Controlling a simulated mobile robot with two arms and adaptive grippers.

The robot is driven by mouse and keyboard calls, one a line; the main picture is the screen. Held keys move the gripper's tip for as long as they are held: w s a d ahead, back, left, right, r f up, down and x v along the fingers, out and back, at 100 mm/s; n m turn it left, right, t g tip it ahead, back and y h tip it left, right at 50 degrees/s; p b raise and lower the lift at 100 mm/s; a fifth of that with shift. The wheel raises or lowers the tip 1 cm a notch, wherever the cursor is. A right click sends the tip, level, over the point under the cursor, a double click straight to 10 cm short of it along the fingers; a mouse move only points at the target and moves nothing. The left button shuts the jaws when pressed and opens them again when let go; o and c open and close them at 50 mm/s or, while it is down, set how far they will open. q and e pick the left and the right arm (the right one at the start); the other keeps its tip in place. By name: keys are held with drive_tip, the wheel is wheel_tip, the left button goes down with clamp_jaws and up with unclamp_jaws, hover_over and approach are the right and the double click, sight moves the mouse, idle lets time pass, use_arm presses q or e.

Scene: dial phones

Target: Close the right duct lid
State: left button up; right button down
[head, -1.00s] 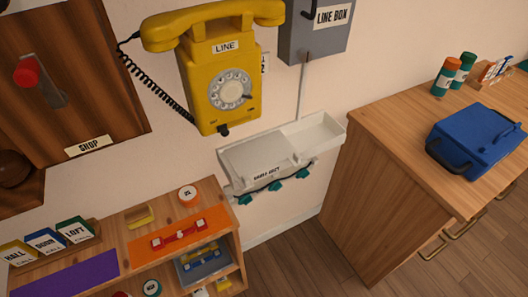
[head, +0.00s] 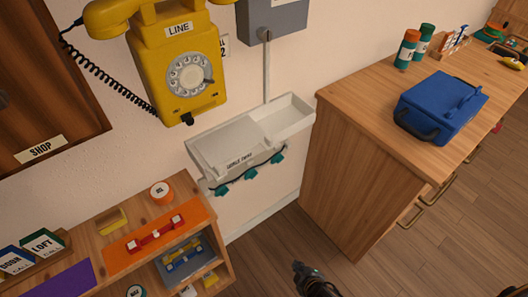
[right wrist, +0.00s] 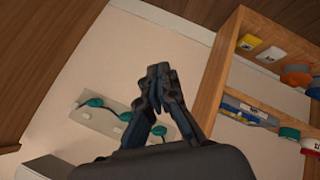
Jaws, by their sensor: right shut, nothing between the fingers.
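The white duct (head: 225,150) hangs on the wall below the yellow phone, in the middle of the head view. Its right part (head: 285,118) looks like an open tray with raised edges. Its left part shows a broad pale surface; I cannot tell exactly how each lid lies. Teal pieces (head: 250,174) and a dark cable run along its lower front. My right gripper (head: 300,268) is at the bottom of the head view, below and apart from the duct. In the right wrist view the right gripper (right wrist: 157,72) is shut and empty. My left gripper is not in view.
A wooden counter (head: 345,110) with a blue case (head: 440,105) stands right of the duct. A low shelf (head: 225,262) stands at the lower left. The yellow phone (head: 185,75) and grey line box (head: 275,15) are above. Floor between shelf and counter is free.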

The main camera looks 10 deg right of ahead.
drive_tip(key=w+a+r+n+t+y+b, duration=0.1)
drive_tip(key=w+a+r+n+t, duration=0.1)
drive_tip(key=w+r, duration=0.35)
drive_tip(key=w+a+r+n+t, duration=0.2)
drive_tip(key=a+r, duration=0.1)
drive_tip(key=r, duration=0.5)
drive_tip(key=n+t+y+b, duration=0.1)
drive_tip(key=n+t+y, duration=0.1)
drive_tip(key=n+t, duration=0.3)
approach(267, 150)
drive_tip(key=s+a+r, duration=0.1)
drive_tip(key=s+a, duration=0.2)
drive_tip(key=a, duration=0.1)
drive_tip(key=w+d+p, duration=0.1)
drive_tip(key=w+p, duration=0.1)
drive_tip(key=w, duration=0.9)
drive_tip(key=shift+w+r, duration=0.15)
drive_tip(key=shift+r, duration=0.15)
drive_tip(key=shift+d, duration=0.2)
drive_tip(key=w+d, duration=0.4)
drive_tip(key=d, duration=0.4)
drive_tip(key=w+d, duration=0.4)
drive_tip(key=d, duration=0.4)
drive_tip(key=shift+w+d+b, duration=0.3)
drive_tip(key=shift+d+b, duration=0.05)
